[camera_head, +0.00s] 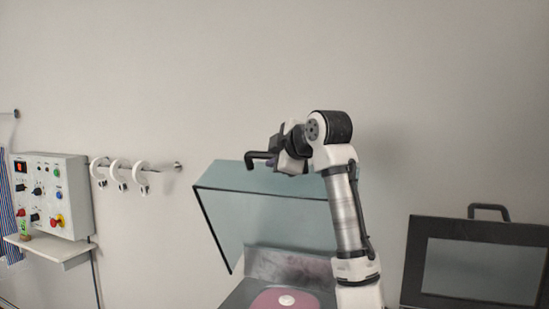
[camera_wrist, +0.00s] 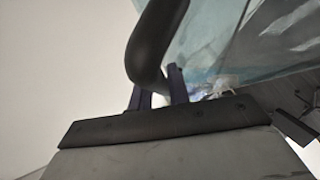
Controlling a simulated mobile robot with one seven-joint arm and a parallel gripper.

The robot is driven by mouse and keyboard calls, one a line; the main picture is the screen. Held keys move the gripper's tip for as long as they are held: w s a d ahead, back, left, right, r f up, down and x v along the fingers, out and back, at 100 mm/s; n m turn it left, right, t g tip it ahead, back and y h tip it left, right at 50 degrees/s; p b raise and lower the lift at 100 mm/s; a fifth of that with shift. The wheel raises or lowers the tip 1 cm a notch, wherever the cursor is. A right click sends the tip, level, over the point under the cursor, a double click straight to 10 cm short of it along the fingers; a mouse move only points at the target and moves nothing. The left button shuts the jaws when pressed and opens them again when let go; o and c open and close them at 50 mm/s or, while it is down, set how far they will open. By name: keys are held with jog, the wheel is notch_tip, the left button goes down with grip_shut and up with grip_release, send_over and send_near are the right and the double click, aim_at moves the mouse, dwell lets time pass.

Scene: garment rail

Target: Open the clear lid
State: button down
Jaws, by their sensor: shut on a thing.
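The clear lid (camera_head: 262,215) is a bluish see-through cover standing tilted up over a grey base (camera_head: 245,292). A black handle (camera_head: 257,158) shows at its raised upper edge. My gripper (camera_head: 273,160) is at this handle, above the lid's top edge. In the wrist view the dark handle (camera_wrist: 150,45) runs between the purple fingers of my gripper (camera_wrist: 158,90), which are shut on it. The bluish lid (camera_wrist: 215,40) fills the upper right of that view. My arm hides the lid's right side in the head view.
Under the lid is a pink disc (camera_head: 272,299) with a pale centre. A dark case with a handle (camera_head: 475,262) stands at the right. A rail with white rings (camera_head: 140,180) and a control box (camera_head: 52,195) above a small shelf (camera_head: 50,247) are at the left.

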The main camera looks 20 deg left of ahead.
jog(key=c, duration=1.3)
grip_release()
jog(key=shift+w+f, duration=0.1)
jog(key=shift+d, duration=0.1)
jog(key=b+v, duration=0.4)
jog(key=v, duration=1)
jog(key=shift+b, duration=0.3)
jog(key=shift+a, duration=0.2)
